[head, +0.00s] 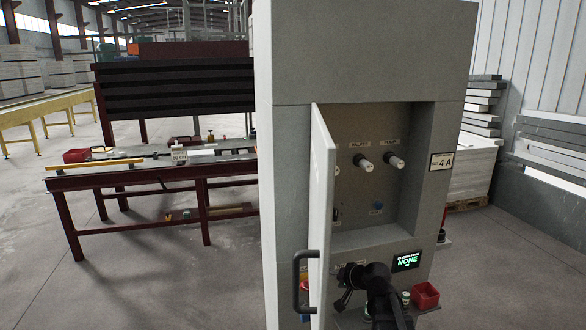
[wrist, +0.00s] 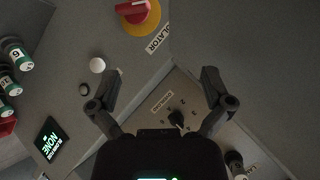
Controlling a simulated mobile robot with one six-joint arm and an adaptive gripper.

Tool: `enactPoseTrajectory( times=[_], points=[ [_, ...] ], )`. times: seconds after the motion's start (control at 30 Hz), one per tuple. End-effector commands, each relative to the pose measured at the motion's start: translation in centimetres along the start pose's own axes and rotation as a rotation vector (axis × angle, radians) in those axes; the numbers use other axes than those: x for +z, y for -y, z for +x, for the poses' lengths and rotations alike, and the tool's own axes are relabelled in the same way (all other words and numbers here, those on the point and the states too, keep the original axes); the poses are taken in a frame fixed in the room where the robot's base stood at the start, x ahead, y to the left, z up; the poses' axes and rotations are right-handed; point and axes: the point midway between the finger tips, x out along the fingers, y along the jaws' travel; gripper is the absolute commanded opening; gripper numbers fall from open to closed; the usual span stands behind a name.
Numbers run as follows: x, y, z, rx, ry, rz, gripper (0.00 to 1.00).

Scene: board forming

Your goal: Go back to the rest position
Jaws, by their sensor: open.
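My gripper (head: 350,285) is in front of the lower part of a grey cabinet (head: 360,50), near the edge of its open door (head: 322,200). In the wrist view my gripper (wrist: 160,88) has its two fingers spread wide apart with nothing between them. Beyond the fingers is a panel with a black selector knob (wrist: 176,119). A red rotary switch on a yellow base (wrist: 138,14) and a white button (wrist: 97,65) lie past the left finger.
The door's black handle (head: 300,280) sticks out left of my gripper. A lit display reading NONE (head: 407,261) and a red bin (head: 425,295) are to the right. The recess holds the VALVES knob (head: 363,162) and PUMP knob (head: 393,160). A workbench (head: 150,178) stands back left.

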Motion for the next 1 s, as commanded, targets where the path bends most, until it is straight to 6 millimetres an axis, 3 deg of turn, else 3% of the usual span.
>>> enactPoseTrajectory(
  times=[0.1, 0.37, 0.6, 0.8, 1.0],
  points=[
    [3.5, -0.7, -1.1, 0.092, 0.108, -0.067, 1.0],
    [9.8, -3.3, -4.3, 0.312, 0.328, -0.183, 1.0],
    [14.7, -6.1, -9.3, 0.562, 0.529, -0.26, 1.0],
    [16.4, -7.5, -12.2, 0.694, 0.616, -0.279, 1.0],
    [16.6, -7.8, -12.7, 0.722, 0.632, -0.281, 1.0]
  ],
)
